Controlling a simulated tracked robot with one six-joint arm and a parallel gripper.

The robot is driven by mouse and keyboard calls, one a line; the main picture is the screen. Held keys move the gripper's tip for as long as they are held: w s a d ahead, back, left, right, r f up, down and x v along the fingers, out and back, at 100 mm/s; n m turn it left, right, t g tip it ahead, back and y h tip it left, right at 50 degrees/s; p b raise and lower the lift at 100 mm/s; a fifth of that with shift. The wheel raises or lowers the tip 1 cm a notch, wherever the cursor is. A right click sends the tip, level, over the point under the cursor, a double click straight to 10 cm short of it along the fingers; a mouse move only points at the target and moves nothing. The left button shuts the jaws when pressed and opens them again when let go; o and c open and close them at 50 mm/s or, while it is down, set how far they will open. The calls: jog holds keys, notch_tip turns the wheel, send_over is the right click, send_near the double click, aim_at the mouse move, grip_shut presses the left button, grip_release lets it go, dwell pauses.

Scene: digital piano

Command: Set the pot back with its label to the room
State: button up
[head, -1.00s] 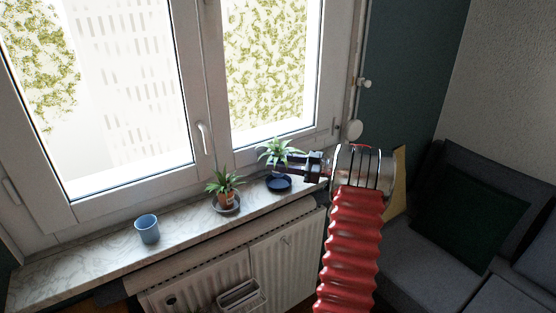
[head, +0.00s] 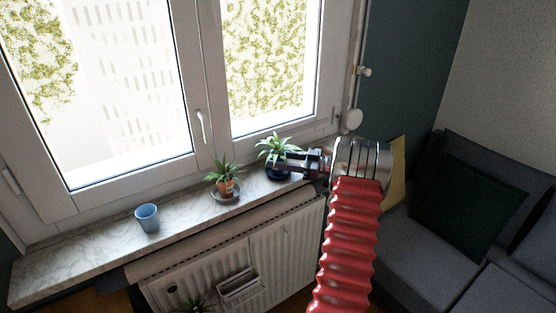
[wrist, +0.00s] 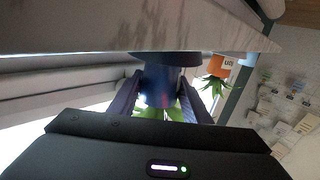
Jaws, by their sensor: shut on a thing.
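My gripper (head: 294,163) is shut on a dark blue pot (wrist: 160,85), with one finger on each side of it in the wrist view. A green spiky plant (head: 279,147) grows from this pot. The pot is upright, directly over a dark blue saucer (head: 277,174) on the right part of the windowsill. In the wrist view, which is upside down, the pot's base meets the saucer (wrist: 165,58) or nearly so; I cannot tell full contact. No label shows on the pot's visible side.
A terracotta pot (head: 226,187) with a pale label and a plant stands on a grey saucer to the left. The window is behind, the radiator (head: 285,238) below.

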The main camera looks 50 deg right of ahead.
jog(key=shift+f, duration=0.5)
jog(key=o, duration=1.3)
jog(key=shift+f, duration=0.1)
jog(key=shift+v, duration=2.55)
jog(key=v, duration=1.3)
jog(key=shift+s+d, duration=0.3)
